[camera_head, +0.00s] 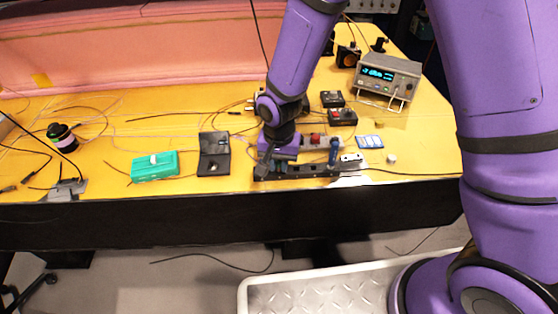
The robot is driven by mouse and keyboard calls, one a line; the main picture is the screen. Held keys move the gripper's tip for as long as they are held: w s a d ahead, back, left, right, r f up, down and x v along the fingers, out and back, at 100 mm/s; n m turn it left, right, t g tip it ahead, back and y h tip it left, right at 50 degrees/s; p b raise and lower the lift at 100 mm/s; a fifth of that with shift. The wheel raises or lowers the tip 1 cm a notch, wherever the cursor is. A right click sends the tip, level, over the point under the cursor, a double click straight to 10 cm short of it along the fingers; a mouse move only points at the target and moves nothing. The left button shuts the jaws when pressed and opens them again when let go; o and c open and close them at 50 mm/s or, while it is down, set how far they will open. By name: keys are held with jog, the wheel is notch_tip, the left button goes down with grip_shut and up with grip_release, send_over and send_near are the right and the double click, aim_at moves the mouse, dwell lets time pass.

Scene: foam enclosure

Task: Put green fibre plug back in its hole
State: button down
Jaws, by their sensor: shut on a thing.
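My gripper (266,160) is low over the left end of a dark rail (305,171) near the table's front edge. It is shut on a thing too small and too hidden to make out. I cannot pick out the green fibre plug or its hole; the gripper and wrist cover that part of the rail. I cannot tell whether the fingers touch the rail.
A teal box (150,171) and an open black case (213,165) stand left of my gripper. A blue upright part (333,152) stands on the rail's right. A display instrument (388,76) sits at the back right. Loose cables cross the yellow table (105,135).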

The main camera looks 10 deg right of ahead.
jog(key=shift+f, duration=0.2)
jog(key=c, duration=0.9)
grip_release()
jog(key=shift+c, duration=0.2)
notch_tip(320, 180, up, 11)
jog(key=shift+f, duration=0.15)
